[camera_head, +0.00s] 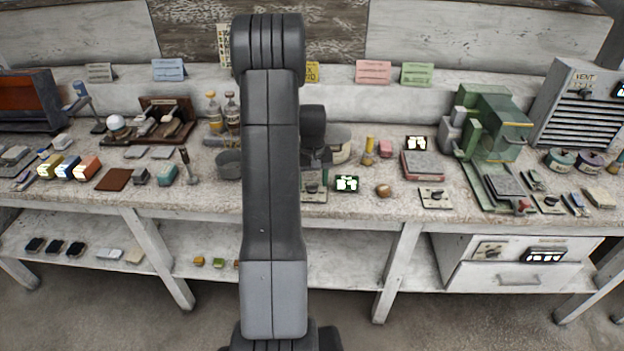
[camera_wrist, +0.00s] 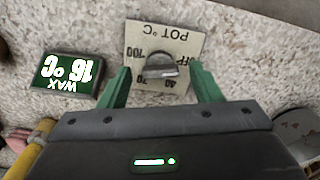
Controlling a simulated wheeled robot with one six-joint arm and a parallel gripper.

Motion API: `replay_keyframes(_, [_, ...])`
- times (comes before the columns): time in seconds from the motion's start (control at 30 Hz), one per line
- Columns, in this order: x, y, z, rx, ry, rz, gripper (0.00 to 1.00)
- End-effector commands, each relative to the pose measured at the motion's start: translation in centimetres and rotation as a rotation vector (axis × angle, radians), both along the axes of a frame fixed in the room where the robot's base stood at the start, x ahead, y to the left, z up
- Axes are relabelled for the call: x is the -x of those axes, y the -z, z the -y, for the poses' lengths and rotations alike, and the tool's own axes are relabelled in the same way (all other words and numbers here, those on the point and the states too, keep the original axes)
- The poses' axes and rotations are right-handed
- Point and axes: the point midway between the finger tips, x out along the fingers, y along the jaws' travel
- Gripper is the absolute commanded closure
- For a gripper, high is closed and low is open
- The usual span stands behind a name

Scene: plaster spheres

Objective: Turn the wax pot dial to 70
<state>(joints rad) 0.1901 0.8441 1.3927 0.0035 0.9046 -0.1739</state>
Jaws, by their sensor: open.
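The pot dial is a grey knob (camera_wrist: 161,66) on a pale plate marked POT °C, shown upside down in the wrist view, with OFF, 40, 70 and 100 around the knob. I cannot tell surely which mark it points to. My gripper (camera_wrist: 160,76) is open, with one green finger on each side of the knob and no clear contact. In the head view the dial plate (camera_head: 316,194) is partly hidden by my arm.
A round brown knob-like object (camera_head: 383,190) and another dial plate (camera_head: 434,197) lie to the right on the bench. A green machine (camera_head: 490,125) stands farther right. In the wrist view, a yellow object (camera_wrist: 28,158) is at lower left.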

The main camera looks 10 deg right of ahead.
Motion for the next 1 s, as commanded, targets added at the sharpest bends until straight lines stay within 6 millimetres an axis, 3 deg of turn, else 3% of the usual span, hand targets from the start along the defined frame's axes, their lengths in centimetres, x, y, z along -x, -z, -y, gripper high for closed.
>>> replay_keyframes(0.23, [0.01,0.05,0.0,0.0,0.0,0.0,0.44])
replay_keyframes(0.47, [0.0,0.02,-0.01,0.0,0.0,0.0,0.87])
replay_keyframes(0.77, [-0.02,0.05,-0.01,0.001,0.032,0.0,0.86])
replay_keyframes(1.0, [-0.07,0.11,0.0,0.003,0.16,0.001,0.86])
